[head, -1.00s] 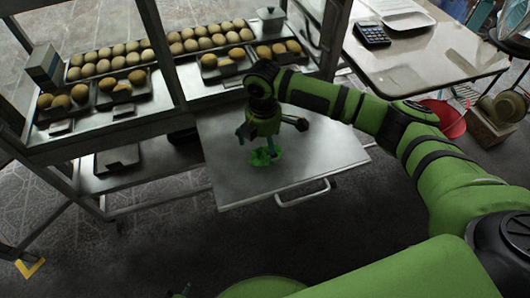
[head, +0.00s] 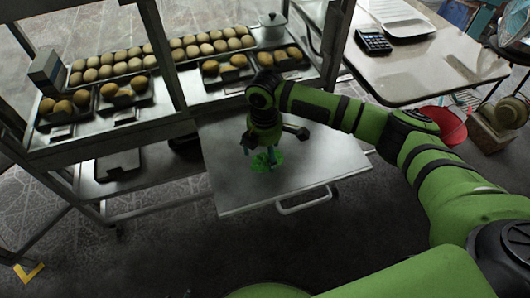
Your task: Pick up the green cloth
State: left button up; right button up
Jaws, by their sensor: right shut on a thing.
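The green cloth (head: 266,161) is a small crumpled bright green piece at the metal pull-out shelf (head: 235,188). My right gripper (head: 262,151) points down at the cloth and is shut on it. I cannot tell whether the cloth still touches the shelf. The gripper's wrist partly hides the cloth from above. My left gripper is not in the head view.
Behind the shelf stands a glass-and-metal display case with trays of round buns (head: 120,62) and a lidded metal pot (head: 273,27). At right is a table (head: 440,66) with a calculator (head: 373,41). A red bowl (head: 447,122) is below it. The shelf has a front handle (head: 304,201).

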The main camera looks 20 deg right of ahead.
aim_at(264, 149)
notch_tip(264, 149, up, 4)
jog(key=shift+r+p, duration=0.1)
jog(key=shift+p, duration=0.2)
jog(key=s+d+r, duration=0.2)
jog(key=s+d+r+p, duration=0.1)
jog(key=s+d+r, duration=0.1)
jog(key=s+d, duration=0.1)
jog(key=s+d+r, duration=0.2)
jog(key=s+d, duration=0.1)
jog(key=shift+s+r, duration=0.25)
jog(key=o, duration=0.6)
jog(key=c, duration=0.5)
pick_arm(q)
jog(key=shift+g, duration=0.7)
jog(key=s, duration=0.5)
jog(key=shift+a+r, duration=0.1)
